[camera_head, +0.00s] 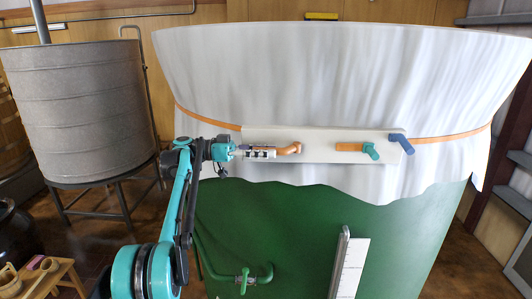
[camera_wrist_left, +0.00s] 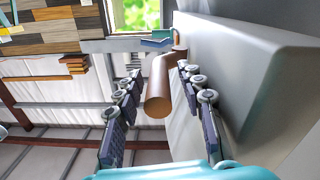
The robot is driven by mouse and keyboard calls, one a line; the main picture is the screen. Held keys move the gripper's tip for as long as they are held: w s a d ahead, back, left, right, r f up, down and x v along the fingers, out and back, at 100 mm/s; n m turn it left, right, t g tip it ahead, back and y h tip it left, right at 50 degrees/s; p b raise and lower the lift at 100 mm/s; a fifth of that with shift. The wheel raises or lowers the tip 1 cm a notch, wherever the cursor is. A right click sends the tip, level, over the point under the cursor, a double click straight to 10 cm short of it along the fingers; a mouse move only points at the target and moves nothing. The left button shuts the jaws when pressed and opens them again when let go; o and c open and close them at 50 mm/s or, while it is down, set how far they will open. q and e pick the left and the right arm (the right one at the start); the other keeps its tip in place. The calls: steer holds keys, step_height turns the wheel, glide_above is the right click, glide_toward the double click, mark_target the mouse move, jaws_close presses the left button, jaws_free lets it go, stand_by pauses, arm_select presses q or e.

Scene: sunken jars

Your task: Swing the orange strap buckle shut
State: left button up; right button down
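A large green vat (camera_head: 300,225) wears a white cloth cover (camera_head: 330,75), held round by an orange strap (camera_head: 203,117). A pale plate (camera_head: 320,155) on its front carries an orange buckle lever (camera_head: 291,149) with a bent end at left. My left gripper (camera_head: 272,153) is beside that lever, its fingers reaching toward it from the left. In the left wrist view the lever (camera_wrist_left: 160,88) looks brown-orange and its rounded end sits between the two parted fingers, closer to the right one. I cannot tell whether they touch. My right gripper is not in view.
The plate also carries an orange bar with a teal end (camera_head: 371,151) and a blue lever (camera_head: 402,143). A grey metal tank (camera_head: 75,105) stands at left, a small wooden table (camera_head: 45,275) at lower left. A green pipe valve (camera_head: 245,279) is below.

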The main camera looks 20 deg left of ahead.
arm_select(q)
steer(key=shift+f, duration=0.1)
steer(key=v, duration=1.2)
steer(key=shift+a, duration=0.1)
